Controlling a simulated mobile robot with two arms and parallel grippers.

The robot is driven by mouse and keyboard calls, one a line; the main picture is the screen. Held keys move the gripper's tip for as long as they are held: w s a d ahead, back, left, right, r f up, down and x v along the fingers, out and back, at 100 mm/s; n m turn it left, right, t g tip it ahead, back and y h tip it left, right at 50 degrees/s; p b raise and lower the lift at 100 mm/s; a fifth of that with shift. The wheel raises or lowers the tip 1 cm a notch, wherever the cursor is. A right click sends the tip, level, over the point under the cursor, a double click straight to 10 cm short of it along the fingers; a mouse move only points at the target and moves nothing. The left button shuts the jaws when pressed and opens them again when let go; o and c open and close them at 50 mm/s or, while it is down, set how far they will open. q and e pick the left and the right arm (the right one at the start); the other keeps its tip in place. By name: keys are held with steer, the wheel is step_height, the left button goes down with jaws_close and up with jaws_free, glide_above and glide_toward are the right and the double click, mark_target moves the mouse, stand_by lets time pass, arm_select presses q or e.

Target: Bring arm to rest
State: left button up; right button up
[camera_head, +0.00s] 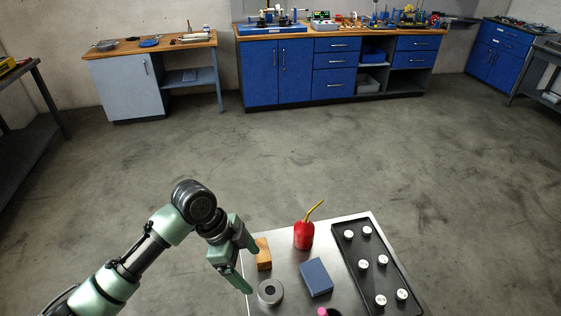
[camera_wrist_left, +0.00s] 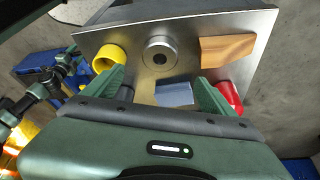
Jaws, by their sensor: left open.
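My left arm comes in from the lower left in the head view. My left gripper (camera_head: 250,266) is open, its two fingers apart with nothing held, at the left edge of the steel-topped cart (camera_head: 284,255). It is close to a wooden block (camera_head: 263,254) and a grey ring-shaped part (camera_head: 270,292). In the left wrist view the open fingers (camera_wrist_left: 160,88) point at the cart top, with the grey part (camera_wrist_left: 160,53) beyond the gap and a blue block (camera_wrist_left: 174,94) showing between them. My right gripper is not in view.
The cart also holds a red oil bottle (camera_head: 304,235), the blue block (camera_head: 316,277) and a black tray (camera_head: 350,254) with several white-topped weights. A yellow cup (camera_wrist_left: 108,57) shows in the left wrist view. Workbenches (camera_head: 275,75) stand along the far wall. The floor (camera_head: 300,150) between is clear.

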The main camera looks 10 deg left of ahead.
arm_select(q)
steer(key=s+d+f+n, duration=0.1)
steer(key=s, duration=0.1)
steer(key=s+f+n+t, duration=0.1)
steer(key=s+f+n, duration=0.1)
steer(key=s, duration=0.1)
steer(key=s+d+f+n, duration=0.1)
steer(key=s+f+n, duration=0.1)
steer(key=shift+s+d+f+y, duration=0.1)
steer(key=shift+s+d+y, duration=0.2)
steer(key=s+a+n+t+y, duration=0.2)
steer(key=s+a+n+y, duration=0.2)
steer(key=s+a+n, duration=0.55)
steer(key=s+d+f+g+b, duration=0.1)
steer(key=s+f, duration=0.1)
steer(key=f, duration=1.2)
steer(key=s+d+f, duration=0.1)
steer(key=s+f, duration=0.1)
steer(key=f, duration=1.3)
steer(key=s+a+f+g, duration=0.1)
steer(key=s+a+f, duration=0.2)
steer(key=s+f, duration=1.2)
steer(key=shift+s+b, duration=0.3)
steer(key=shift+b, duration=0.1)
steer(key=shift+a, duration=0.1)
